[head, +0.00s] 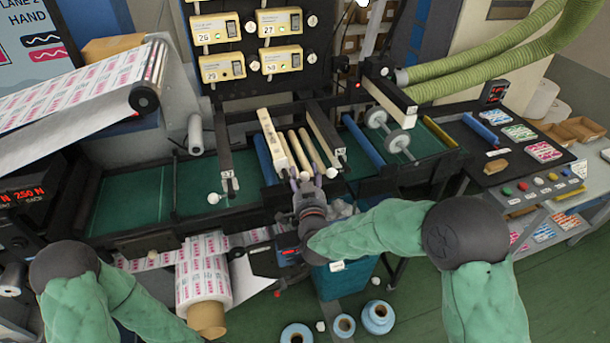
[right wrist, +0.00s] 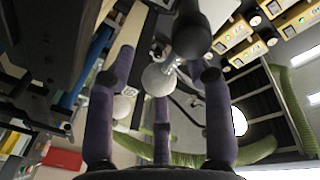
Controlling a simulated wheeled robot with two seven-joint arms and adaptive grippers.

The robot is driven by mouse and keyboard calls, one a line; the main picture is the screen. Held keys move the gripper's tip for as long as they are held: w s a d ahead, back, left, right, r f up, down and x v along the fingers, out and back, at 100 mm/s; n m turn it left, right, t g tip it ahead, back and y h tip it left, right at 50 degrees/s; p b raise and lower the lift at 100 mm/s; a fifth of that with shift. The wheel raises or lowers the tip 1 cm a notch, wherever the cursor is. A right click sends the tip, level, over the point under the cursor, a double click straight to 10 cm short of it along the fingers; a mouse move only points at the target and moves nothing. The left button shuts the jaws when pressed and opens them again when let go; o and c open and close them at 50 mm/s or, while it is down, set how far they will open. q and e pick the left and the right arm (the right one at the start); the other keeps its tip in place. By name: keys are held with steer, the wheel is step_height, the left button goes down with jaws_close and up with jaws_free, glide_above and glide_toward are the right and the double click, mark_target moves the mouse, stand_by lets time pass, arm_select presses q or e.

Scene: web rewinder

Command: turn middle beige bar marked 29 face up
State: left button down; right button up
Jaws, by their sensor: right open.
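Several long bars lie across the machine frame. A beige bar (head: 275,143) and a dark-sided bar with a beige top (head: 325,130) lie near the middle; I cannot read a 29 on either bar. A white ball knob (head: 331,172) sits at the near end of the dark-sided bar. My right gripper (head: 306,180) is at the near ends of the middle bars, below the beige bar in the picture. In the right wrist view its purple fingers are spread open around a white ball (right wrist: 158,79); contact cannot be told. My left gripper is out of view.
A control panel with numbered yellow boxes (head: 222,67) stands behind. A black-sided bar (head: 389,97) and a shaft with grey discs (head: 398,142) lie to the right, a black bar (head: 225,150) to the left. A printed roll (head: 203,280) hangs in front.

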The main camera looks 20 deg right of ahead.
jaws_close()
steer(key=f+m+b, duration=0.1)
steer(key=b, duration=0.2)
steer(key=shift+m, duration=0.3)
steer(key=shift+m+b, duration=0.3)
steer(key=shift+b, duration=0.35)
jaws_free()
steer(key=shift+d, duration=0.1)
steer(key=shift+s, duration=0.1)
